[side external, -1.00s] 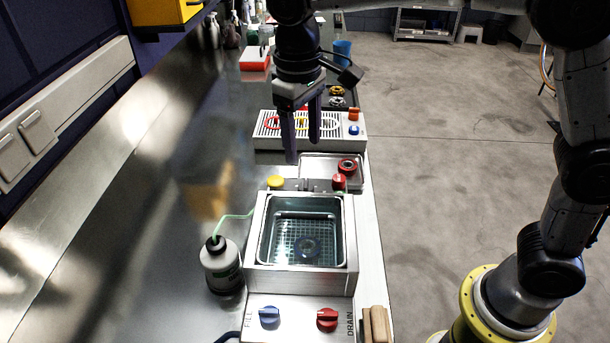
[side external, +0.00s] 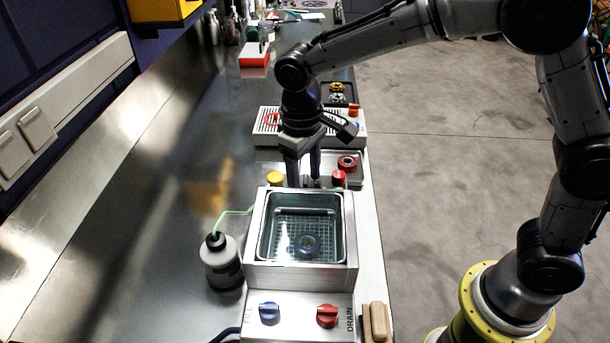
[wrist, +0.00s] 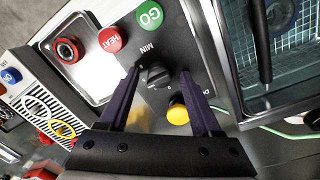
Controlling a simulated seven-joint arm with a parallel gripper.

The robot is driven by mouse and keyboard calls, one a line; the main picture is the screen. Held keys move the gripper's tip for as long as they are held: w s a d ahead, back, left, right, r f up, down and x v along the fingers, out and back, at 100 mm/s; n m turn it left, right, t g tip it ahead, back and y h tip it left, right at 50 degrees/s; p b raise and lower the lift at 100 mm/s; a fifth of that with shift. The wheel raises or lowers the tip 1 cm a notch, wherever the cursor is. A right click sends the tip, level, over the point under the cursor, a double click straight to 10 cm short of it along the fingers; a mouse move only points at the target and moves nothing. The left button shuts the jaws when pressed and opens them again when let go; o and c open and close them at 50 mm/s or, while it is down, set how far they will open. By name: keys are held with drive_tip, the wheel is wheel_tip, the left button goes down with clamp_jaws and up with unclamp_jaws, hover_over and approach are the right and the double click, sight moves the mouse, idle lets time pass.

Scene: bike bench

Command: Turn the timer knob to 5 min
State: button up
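The timer knob (wrist: 157,76) is a small black knob on a grey panel, with "MIN" printed beside it in the wrist view. Its dial marks are too small to read surely, so its setting cannot be told. My gripper (wrist: 161,72) is open, with its two dark fingers on either side of the knob. I cannot tell whether the fingertips touch it. In the side view my gripper (side external: 303,184) points down at the panel behind the basin, and its fingers largely hide the knob.
On the panel are a red HEAT button (wrist: 110,40), a green GO button (wrist: 149,14) and a yellow button (wrist: 178,112). A basin (side external: 350,238) stands in front. A tray with a red ring (side external: 347,162) and a grey bottle (side external: 222,265) are near.

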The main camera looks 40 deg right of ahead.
sight(302, 186)
clamp_jaws()
drive_tip(key=shift+m, duration=0.5)
drive_tip(key=shift+o, duration=0.7)
unclamp_jaws()
wheel_tip(302, 186, up, 14)
drive_tip(key=shift+a, duration=0.45)
